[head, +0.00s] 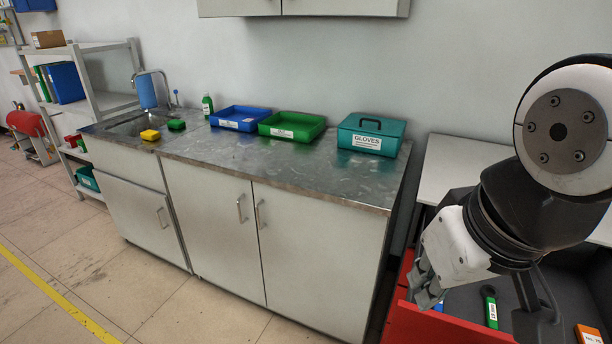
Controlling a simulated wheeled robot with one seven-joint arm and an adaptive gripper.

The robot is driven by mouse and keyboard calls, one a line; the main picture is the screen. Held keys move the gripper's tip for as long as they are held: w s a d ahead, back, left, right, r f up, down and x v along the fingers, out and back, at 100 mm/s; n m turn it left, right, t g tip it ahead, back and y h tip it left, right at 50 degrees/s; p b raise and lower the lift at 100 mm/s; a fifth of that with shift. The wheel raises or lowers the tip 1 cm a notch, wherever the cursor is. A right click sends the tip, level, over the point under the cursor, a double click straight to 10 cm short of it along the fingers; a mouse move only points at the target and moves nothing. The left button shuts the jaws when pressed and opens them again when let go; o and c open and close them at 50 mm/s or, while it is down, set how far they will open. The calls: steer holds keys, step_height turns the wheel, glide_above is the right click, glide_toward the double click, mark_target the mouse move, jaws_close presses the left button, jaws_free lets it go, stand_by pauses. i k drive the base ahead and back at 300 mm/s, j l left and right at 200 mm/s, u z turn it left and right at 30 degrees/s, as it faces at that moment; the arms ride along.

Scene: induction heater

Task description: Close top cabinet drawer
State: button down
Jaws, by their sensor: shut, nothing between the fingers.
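A red drawer (412,326) stands open at the lower right of the head view, with its dark inside showing. A green-handled tool (490,307) and an orange labelled item (588,334) lie in it. The light top of the cabinet (455,165) shows behind my arm. My gripper (426,293) is shut and empty, by the red drawer's left part. I cannot tell whether it touches the drawer. My arm hides much of the cabinet and the drawer.
A metal-topped counter (290,172) stands left of the drawer, with a blue tray (240,119), a green tray (292,126) and a teal gloves box (368,134). A grey shelf (105,102) is farther left. The tiled floor in front of the counter is clear.

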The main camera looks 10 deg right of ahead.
mark_target(579, 277)
steer(key=k+l+u, duration=0.1)
steer(key=u, duration=0.65)
steer(key=k+z, duration=0.5)
steer(key=z, duration=0.15)
steer(key=k+z, duration=0.25)
steer(key=z, duration=0.2)
steer(key=k+l+z, duration=0.1)
steer(key=z, duration=0.3)
steer(key=k+z, duration=0.25)
steer(key=k+l+z, duration=0.1)
steer(key=z, duration=0.15)
steer(key=i+u, duration=0.4)
steer(key=i, duration=0.2)
steer(key=i+j+z, duration=0.1)
steer(key=j, duration=0.25)
steer(key=i+j+z, duration=0.1)
steer(key=j, duration=0.25)
steer(key=i+j+z, duration=0.15)
steer(key=j, duration=0.2)
steer(key=i+j+z, duration=0.1)
steer(key=j, duration=0.3)
